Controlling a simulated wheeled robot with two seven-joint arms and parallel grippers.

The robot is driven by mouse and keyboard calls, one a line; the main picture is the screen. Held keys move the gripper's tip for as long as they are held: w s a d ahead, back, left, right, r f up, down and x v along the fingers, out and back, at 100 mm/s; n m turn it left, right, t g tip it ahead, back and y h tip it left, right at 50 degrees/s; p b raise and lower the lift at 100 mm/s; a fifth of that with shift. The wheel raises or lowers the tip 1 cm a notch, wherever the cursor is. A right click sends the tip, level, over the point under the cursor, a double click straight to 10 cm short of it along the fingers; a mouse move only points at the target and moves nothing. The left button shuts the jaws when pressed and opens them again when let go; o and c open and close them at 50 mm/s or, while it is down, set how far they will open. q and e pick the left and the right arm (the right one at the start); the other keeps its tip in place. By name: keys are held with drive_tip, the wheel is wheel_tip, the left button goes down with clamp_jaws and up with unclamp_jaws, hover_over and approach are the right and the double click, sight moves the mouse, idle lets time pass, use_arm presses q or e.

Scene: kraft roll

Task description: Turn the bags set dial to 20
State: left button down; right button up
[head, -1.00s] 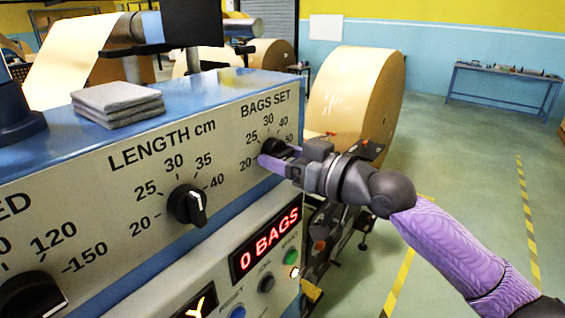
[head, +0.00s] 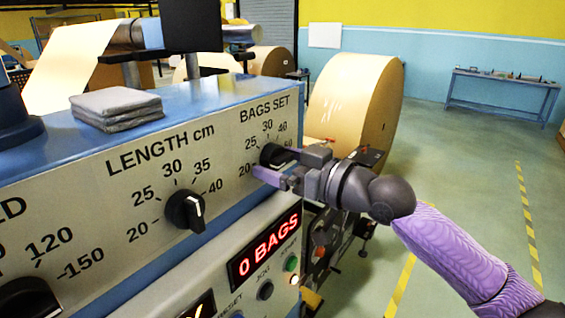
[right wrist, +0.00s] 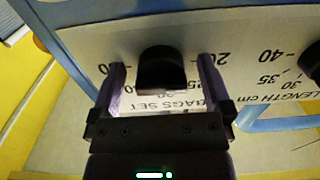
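The bags set dial (head: 272,154) is a black knob at the right end of the machine's front panel, with numbers around it, 20 at the lower left. My right gripper (head: 272,163) reaches it from the right and partly covers it. In the right wrist view the dial (right wrist: 162,70) stands between the two purple fingers (right wrist: 162,82), with a gap on each side. The gripper is open around it. I cannot make out which number the dial points to. My left gripper is not in view.
The length dial (head: 185,210) sits left on the same panel. Below is a red display (head: 264,245) reading 0 BAGS, with buttons beside it. Grey folded cloths (head: 116,108) lie on the machine top. A large kraft roll (head: 355,100) stands behind my right gripper. Open floor lies right.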

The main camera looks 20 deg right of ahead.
drive_tip(key=b+v, duration=0.4)
drive_tip(key=v, duration=0.5)
drive_tip(key=shift+s+d+b, duration=0.25)
drive_tip(key=shift+s+b, duration=0.1)
